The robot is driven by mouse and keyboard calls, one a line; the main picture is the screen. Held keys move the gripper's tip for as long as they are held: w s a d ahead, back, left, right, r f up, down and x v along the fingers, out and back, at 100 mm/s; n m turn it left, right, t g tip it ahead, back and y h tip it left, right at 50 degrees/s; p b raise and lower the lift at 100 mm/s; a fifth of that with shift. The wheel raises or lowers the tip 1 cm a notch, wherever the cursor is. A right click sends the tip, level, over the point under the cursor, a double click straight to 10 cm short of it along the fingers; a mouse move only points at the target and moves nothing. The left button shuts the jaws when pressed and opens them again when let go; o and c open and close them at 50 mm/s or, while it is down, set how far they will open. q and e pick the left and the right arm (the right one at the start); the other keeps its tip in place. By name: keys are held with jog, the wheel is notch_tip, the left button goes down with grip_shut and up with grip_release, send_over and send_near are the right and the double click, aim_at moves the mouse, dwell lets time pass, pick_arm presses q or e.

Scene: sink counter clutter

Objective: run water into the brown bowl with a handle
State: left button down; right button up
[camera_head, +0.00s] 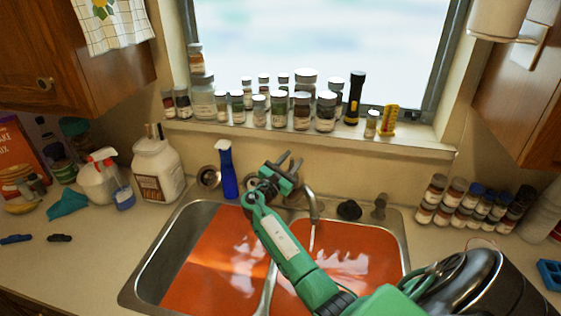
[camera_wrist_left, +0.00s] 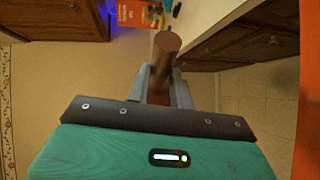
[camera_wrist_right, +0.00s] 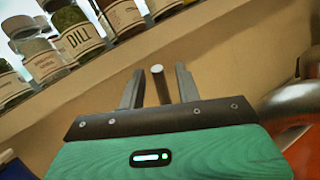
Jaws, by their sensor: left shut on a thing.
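My left gripper (camera_wrist_left: 160,85) shows only in the left wrist view, shut on a brown, round-ended bar (camera_wrist_left: 167,45) that looks like a handle. No bowl body can be made out in any view. My right gripper (camera_head: 284,165) is behind the sink beside the faucet (camera_head: 314,207). In the right wrist view its fingers (camera_wrist_right: 157,88) are apart, with a thin upright rod (camera_wrist_right: 158,84), apparently the faucet lever, between them and a gap on both sides. A thin pale stream (camera_head: 312,236) shows below the spout, above the right orange basin.
The double sink (camera_head: 153,262) has orange basins, partly covered by my right arm. A blue spray bottle (camera_head: 228,172) stands behind it. Jars (camera_head: 302,110) line the windowsill above my right gripper. Several spice bottles (camera_head: 452,200) stand right. The left counter (camera_head: 85,265) has free room.

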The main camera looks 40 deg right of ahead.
jog(key=b+v, duration=0.5)
jog(key=v, duration=0.6)
jog(key=shift+a+f, duration=0.15)
jog(key=shift+a, duration=0.2)
